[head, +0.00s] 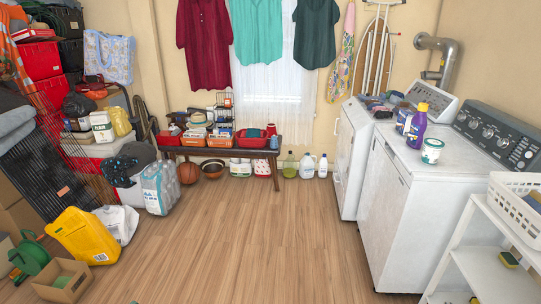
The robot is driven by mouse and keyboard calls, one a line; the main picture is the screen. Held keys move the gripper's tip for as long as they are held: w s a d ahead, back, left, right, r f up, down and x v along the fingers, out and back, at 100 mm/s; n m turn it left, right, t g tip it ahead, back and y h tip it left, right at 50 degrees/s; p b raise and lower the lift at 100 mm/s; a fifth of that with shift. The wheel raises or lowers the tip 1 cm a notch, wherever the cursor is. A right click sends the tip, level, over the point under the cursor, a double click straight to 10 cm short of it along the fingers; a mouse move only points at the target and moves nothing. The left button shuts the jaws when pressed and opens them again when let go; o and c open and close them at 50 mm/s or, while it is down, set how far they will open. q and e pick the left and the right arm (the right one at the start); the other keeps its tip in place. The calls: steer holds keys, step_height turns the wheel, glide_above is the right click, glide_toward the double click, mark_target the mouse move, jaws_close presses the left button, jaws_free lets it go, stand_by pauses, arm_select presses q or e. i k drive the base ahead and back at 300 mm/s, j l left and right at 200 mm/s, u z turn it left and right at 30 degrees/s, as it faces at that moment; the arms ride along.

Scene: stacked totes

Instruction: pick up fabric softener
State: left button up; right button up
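A purple bottle with a yellow cap (416,130) stands upright on top of the nearer white washing machine, towards its back left. It looks like a fabric softener bottle, but its label is too small to read. A white and green tub (431,151) stands just in front of it to the right, and a blue and white box or pack (403,119) is close behind it to the left. Other jugs stand on the floor by the back wall, so I cannot be sure which container is the softener. Neither of my grippers is in view.
Two white machines (412,215) line the right wall. A white shelf cart (490,255) with a basket (515,205) stands at the near right. The middle wooden floor (240,240) is clear.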

mark_target(418, 123)
steer(key=i+z, duration=0.15)
steer(key=i, duration=0.8)
steer(key=i+j+z, duration=0.15)
steer(key=i, duration=0.85)
steer(key=i+z, duration=0.8)
steer(key=i+j+z, duration=0.2)
steer(key=i+z, duration=0.5)
steer(key=z, duration=0.15)
steer(key=i+j+z, duration=0.25)
steer(key=z, duration=0.15)
